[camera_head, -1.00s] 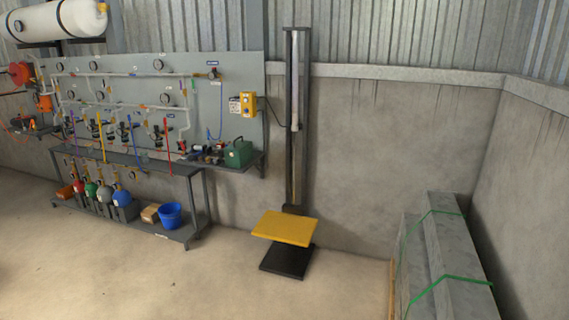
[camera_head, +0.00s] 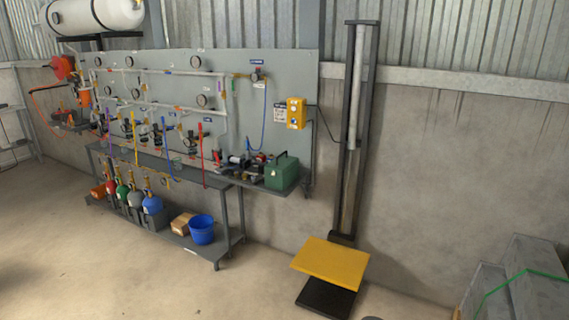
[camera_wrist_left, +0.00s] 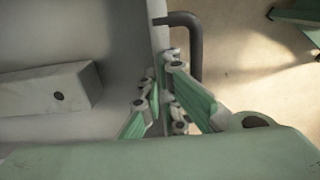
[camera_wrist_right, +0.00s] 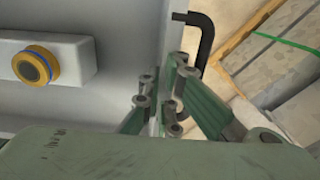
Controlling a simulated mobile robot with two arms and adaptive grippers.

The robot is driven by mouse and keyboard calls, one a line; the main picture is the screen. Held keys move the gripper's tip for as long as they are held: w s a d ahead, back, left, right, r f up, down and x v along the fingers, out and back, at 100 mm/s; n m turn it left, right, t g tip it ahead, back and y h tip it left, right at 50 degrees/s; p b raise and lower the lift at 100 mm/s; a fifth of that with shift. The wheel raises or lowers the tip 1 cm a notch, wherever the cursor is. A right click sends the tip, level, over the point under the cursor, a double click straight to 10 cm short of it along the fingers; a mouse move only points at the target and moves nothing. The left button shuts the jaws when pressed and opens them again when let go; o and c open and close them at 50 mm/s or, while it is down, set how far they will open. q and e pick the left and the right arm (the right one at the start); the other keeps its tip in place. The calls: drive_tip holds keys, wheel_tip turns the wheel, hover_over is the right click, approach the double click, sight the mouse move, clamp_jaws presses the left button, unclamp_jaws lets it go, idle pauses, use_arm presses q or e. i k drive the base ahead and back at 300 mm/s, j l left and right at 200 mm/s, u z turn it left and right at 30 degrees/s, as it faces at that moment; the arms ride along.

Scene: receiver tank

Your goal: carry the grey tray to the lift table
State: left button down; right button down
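The lift table (camera_head: 332,262) has a yellow top, low against the back wall beside a tall mast, and its top looks empty. The grey tray is out of the head view. Its grey inside (camera_wrist_left: 60,40) shows in the left wrist view, with a pale block in it. The right wrist view shows the tray (camera_wrist_right: 100,20) with a block bearing a yellow and blue ringed knob. My left gripper (camera_wrist_left: 163,98) is shut on the tray's wall by a dark handle. My right gripper (camera_wrist_right: 160,102) is shut on the tray's wall by another dark handle.
A shelf bench (camera_head: 225,215) with a blue bucket (camera_head: 202,229) and bottles stands left of the lift. A green case (camera_head: 282,172) lies on the ledge above. Strapped grey slabs (camera_head: 535,295) stand at lower right. The floor at left front is clear.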

sight(332, 260)
drive_tip(key=i+j, duration=0.15)
drive_tip(key=i, duration=1.1)
drive_tip(key=i+z, duration=0.35)
drive_tip(key=i, duration=0.2)
drive_tip(key=i+j+z, duration=0.15)
drive_tip(key=i+z, duration=0.2)
drive_tip(key=i, duration=0.2)
drive_tip(key=i+j+z, duration=0.35)
drive_tip(key=i, duration=0.2)
